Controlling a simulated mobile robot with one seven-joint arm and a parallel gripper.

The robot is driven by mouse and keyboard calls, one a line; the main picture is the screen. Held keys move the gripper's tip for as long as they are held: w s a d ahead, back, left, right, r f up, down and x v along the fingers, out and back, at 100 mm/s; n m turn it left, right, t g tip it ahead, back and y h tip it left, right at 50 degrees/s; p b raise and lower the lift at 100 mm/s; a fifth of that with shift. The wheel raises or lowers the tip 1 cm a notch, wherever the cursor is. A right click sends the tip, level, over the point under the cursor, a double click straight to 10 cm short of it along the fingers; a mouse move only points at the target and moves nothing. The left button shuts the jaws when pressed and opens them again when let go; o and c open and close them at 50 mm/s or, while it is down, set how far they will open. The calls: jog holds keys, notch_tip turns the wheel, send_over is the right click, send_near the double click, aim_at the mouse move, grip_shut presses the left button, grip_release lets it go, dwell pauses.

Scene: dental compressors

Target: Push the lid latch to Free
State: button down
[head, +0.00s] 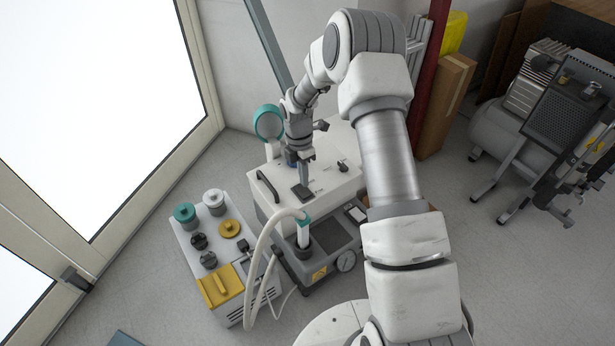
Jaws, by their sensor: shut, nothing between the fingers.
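A white compressor housing (331,188) with a flat lid stands below my arm. My gripper (303,182) points down at the lid, with its fingers shut and empty. A dark grey rectangular piece (301,192) lies on the lid right at the fingertips; it may be the latch. I cannot tell whether the fingers touch it. A small black knob (342,167) sits to the right on the lid, and a black handle (267,187) is at the left edge. The small lid markings are unreadable, so the latch setting cannot be told. My arm hides the lid's right part.
A grey unit with a gauge (346,261) and a pale hose (256,262) stand in front. A left unit carries a teal cap (185,213), a yellow knob (230,228) and a yellow block (220,285). A round teal-rimmed part (268,122) rises behind the gripper.

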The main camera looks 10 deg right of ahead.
notch_tip(320, 180, up, 11)
jog(key=s+p, duration=0.1)
jog(key=p, duration=0.2)
jog(key=shift+s+d, duration=0.15)
jog(key=shift+d, duration=0.15)
jog(key=shift+r, duration=0.2)
notch_tip(320, 180, up, 11)
jog(key=m+t, duration=0.1)
jog(key=m, duration=0.3)
send_over(307, 194)
jog(key=s, duration=0.3)
jog(key=s+d+r+m+t, duration=0.2)
jog(key=s+r+m, duration=0.55)
jog(key=r, duration=0.25)
jog(key=s+r+m+t, duration=0.25)
jog(key=s+m, duration=0.25)
jog(key=s, duration=0.3)
jog(key=s+r+m+t, duration=0.1)
jog(key=s+r+m, duration=0.4)
jog(key=s, duration=0.4)
notch_tip(307, 194, up, 16)
jog(key=m+p, duration=0.1)
jog(key=p, duration=1.5)
jog(key=shift+f+y+p, duration=0.15)
jog(key=shift+y+p, duration=0.15)
jog(key=c, duration=1.6)
grip_release()
